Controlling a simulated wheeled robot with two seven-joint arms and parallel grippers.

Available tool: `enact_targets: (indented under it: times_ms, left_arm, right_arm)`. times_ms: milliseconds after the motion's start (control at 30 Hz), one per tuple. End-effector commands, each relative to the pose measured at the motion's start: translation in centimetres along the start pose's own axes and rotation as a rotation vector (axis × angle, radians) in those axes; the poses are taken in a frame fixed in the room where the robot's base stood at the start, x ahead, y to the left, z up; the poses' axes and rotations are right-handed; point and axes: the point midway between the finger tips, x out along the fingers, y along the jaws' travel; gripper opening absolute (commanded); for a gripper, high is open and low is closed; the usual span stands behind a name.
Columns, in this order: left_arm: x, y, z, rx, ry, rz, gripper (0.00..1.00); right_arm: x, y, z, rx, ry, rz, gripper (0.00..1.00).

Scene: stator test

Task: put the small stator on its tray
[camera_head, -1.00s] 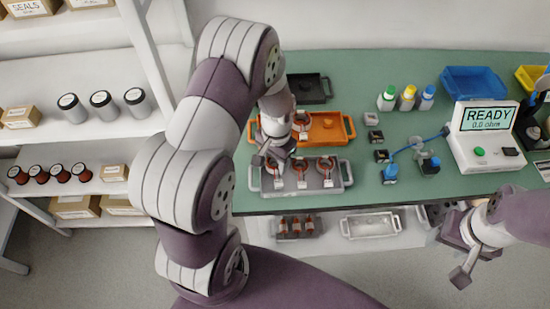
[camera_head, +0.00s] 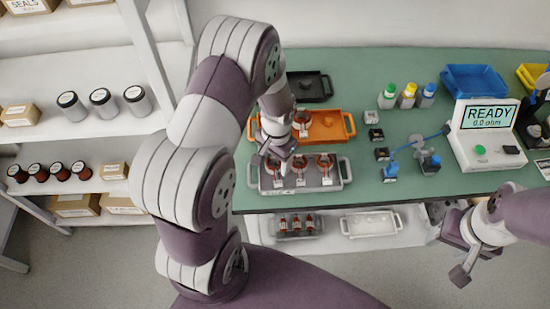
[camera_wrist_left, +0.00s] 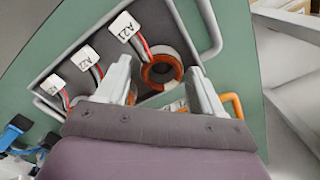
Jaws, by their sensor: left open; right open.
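The grey tray (camera_head: 338,183) holds three copper-wound stators in a row: left (camera_head: 272,166), middle (camera_head: 301,166) and right (camera_head: 325,163). My left gripper (camera_head: 281,158) is low over the tray's left half, open. In the left wrist view, a copper ring stator (camera_wrist_left: 162,72) with white tag A21 (camera_wrist_left: 124,27) lies between the open fingertips (camera_wrist_left: 160,78); I cannot tell whether they touch it. Two more tagged stators are partly hidden. The orange tray (camera_head: 328,127) behind holds another stator (camera_head: 303,124), partly covered by my arm. My right gripper (camera_head: 462,252) is open and empty, off the bench's front edge.
A black tray (camera_head: 312,86) is behind the orange one. Bottles (camera_head: 407,96), a blue bin (camera_head: 472,82) and a meter reading READY (camera_head: 489,118) stand to the right. Below the bench edge are a tray of stators (camera_head: 297,226) and a pale empty tray (camera_head: 371,223).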

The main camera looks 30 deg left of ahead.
Motion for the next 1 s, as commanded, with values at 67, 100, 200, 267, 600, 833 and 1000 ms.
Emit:
enact_targets:
  times_ms: [67, 100, 200, 267, 600, 833, 1000]
  left_arm:
    - [-0.5, 0.0, 0.0, 0.000, 0.000, 0.000, 0.67]
    - [-0.8, 0.0, 0.0, 0.000, 0.000, 0.000, 0.67]
    - [-1.5, 0.0, 0.0, 0.000, 0.000, 0.000, 0.67]
    - [-1.9, 0.0, 0.1, 0.000, 0.000, 0.000, 0.67]
    - [-4.3, -0.1, 0.1, 0.000, 0.000, 0.000, 0.67]
    - [-5.0, -0.1, 0.2, 0.000, 0.000, 0.000, 0.67]
    - [-4.9, -0.1, 0.2, 0.000, 0.000, 0.000, 0.74]
  right_arm:
    - [-0.5, 0.0, -0.1, 0.000, 0.000, 0.000, 0.53]
    - [-0.7, 0.0, -0.1, 0.000, 0.000, 0.000, 0.53]
    - [-1.4, 0.0, -0.2, 0.000, 0.000, 0.000, 0.53]
    - [-1.8, 0.0, -0.2, 0.000, 0.000, 0.000, 0.53]
    - [-4.0, 0.0, -0.5, 0.000, 0.000, 0.000, 0.53]
    - [-4.7, 0.0, -0.6, 0.000, 0.000, 0.000, 0.53]
    - [-4.6, 0.0, -0.5, 0.000, 0.000, 0.000, 0.53]
